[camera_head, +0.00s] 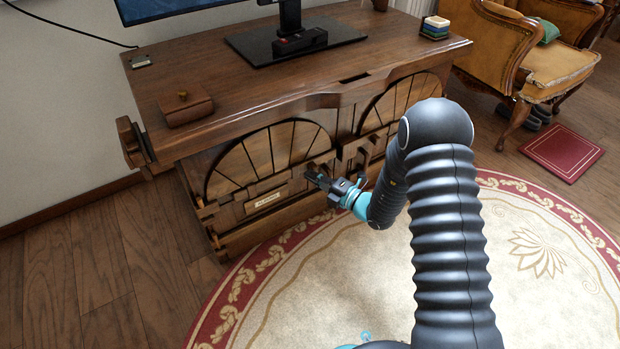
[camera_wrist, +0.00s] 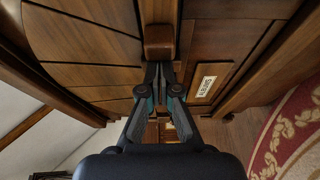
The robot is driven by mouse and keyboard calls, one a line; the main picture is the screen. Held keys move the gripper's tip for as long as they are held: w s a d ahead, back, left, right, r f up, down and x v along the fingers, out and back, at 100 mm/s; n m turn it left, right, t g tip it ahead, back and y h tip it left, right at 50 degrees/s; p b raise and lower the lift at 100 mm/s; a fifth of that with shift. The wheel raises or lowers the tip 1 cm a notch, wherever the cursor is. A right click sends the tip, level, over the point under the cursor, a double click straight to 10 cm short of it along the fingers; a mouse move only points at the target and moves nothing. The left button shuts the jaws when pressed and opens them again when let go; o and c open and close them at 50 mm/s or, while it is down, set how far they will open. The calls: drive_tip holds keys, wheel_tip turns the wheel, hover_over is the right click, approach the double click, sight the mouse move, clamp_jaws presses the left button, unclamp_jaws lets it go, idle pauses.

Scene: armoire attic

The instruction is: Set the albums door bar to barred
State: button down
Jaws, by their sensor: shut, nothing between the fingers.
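The wooden cabinet (camera_head: 320,95) has doors with fan-shaped slats on its front. A small pale label plate (camera_head: 268,200) sits low on the left door; it also shows in the wrist view (camera_wrist: 204,85), sideways and too small to read surely. In the wrist view a rounded wooden block (camera_wrist: 160,42) lies just beyond my fingertips, in line with a darker wooden strip; it may be part of the door bar. My gripper (camera_head: 314,178) is shut and empty at the cabinet front, right of the label. Whether the fingertips touch the block, I cannot tell.
A round patterned rug (camera_head: 340,280) covers the floor in front. An armchair (camera_head: 530,60) and a red mat (camera_head: 562,152) are at the right.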

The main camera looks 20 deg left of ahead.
drive_tip(key=shift+w+d, duration=1.25)
drive_tip(key=shift+w, duration=0.25)
drive_tip(key=shift+s+a, duration=0.25)
drive_tip(key=shift+s, duration=0.15)
drive_tip(key=shift+s+a+r+p, duration=0.1)
drive_tip(key=shift+s+a+p, duration=0.3)
drive_tip(key=shift+s+a, duration=0.7)
approach(317, 168)
drive_tip(key=s, duration=0.3)
drive_tip(key=shift+s+a+f+p, duration=0.15)
drive_tip(key=shift+a+f+p, duration=0.15)
drive_tip(key=shift+f, duration=0.1)
